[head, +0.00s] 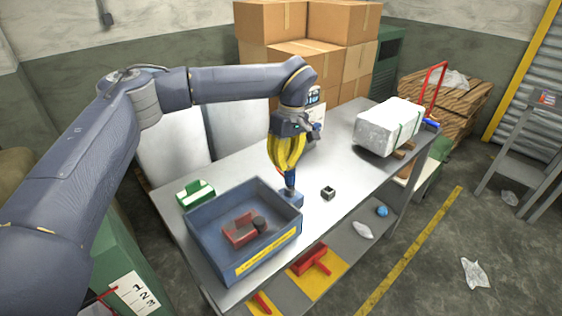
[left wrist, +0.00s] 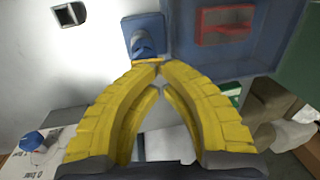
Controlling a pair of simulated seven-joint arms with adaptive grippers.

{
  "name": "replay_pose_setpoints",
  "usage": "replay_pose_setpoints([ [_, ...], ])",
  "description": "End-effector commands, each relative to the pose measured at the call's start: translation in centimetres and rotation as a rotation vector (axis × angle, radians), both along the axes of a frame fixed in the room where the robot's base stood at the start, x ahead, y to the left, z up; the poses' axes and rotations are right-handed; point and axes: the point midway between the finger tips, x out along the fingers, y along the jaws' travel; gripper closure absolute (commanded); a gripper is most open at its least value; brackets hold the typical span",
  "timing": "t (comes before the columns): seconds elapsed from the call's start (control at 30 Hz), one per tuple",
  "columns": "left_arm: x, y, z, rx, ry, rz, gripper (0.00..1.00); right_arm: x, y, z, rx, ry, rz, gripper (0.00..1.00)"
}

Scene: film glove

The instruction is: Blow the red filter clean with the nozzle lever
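The red filter (head: 238,230) lies inside the blue tray (head: 205,225), with a dark round piece beside it. In the left wrist view the red filter (left wrist: 226,26) shows at the upper right. The nozzle (head: 291,197) stands on a small blue base beside the tray's right corner; its blue body (left wrist: 143,38) also shows in the left wrist view. My left gripper (head: 289,171) points down right above the nozzle, its yellow fingertips together. The fingertips hide part of the nozzle top, so I cannot tell whether they touch the lever. My right gripper is not in view.
A small dark open cube (head: 328,193) sits right of the nozzle. A green-and-white box (head: 195,193) is behind the tray. A white strapped block (head: 388,128) stands at the table's far right. A red dustpan (head: 310,260) lies below.

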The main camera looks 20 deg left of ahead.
Motion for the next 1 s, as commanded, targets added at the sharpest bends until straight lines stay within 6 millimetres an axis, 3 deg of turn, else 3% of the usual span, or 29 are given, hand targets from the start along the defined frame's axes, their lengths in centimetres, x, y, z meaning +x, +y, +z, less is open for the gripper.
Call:
replay_pose_setpoints([
  [0.2,-0.05,0.01,-0.13,0.002,0.003,-0.001,1.00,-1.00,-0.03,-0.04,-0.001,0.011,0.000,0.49],
  [1.0,-0.04,0.03,-0.15,0.002,0.002,0.000,1.00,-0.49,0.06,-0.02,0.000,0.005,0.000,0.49],
])
